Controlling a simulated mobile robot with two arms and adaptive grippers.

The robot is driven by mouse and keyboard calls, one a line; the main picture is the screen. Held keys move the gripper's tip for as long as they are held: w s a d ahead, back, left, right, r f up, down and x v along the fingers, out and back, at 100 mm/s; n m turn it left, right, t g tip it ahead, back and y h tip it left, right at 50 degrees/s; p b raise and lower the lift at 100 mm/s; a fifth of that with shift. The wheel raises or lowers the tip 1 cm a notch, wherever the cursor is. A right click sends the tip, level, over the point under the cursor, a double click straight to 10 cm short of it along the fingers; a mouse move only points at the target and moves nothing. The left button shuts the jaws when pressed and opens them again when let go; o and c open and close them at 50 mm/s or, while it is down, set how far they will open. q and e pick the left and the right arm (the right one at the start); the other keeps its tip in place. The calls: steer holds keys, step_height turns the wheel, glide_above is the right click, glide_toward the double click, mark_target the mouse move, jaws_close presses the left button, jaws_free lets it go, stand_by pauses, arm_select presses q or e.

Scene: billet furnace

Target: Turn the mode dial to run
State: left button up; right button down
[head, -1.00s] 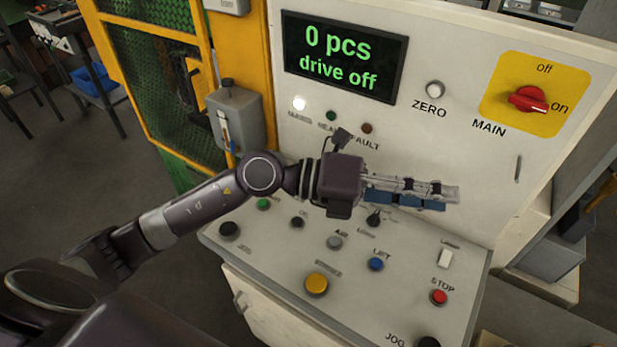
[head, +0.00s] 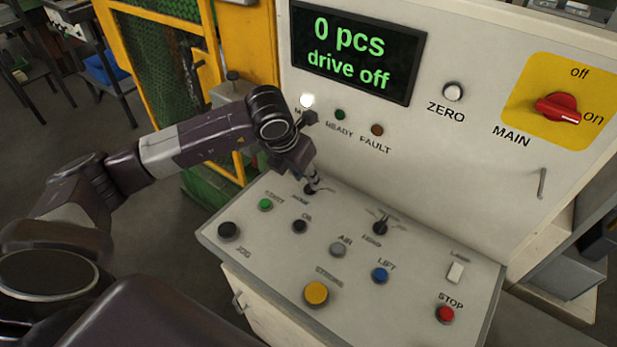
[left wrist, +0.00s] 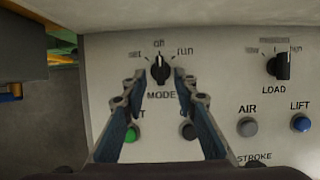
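The mode dial (left wrist: 160,69) is a black knob on the sloping panel, with set, off and run marked around it from left to right. Its white pointer line points up at off. In the head view the dial (head: 310,190) is partly hidden by my left gripper (head: 314,180), which points down at it. In the left wrist view my left gripper (left wrist: 159,75) is open. Its fingertips stand to the left and right of the dial, with a visible gap on each side. I cannot tell how far above the panel they are. My right gripper is not in view.
The load dial (head: 380,227) stands to the right of the mode dial. A green button (head: 265,204) and the oil button (head: 299,226) sit in front. The display (head: 357,52) reads 0 pcs, drive off. The red main switch (head: 558,108) is far right.

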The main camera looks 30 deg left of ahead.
arm_select(q)
steer(key=shift+x, duration=1.45)
jaws_close()
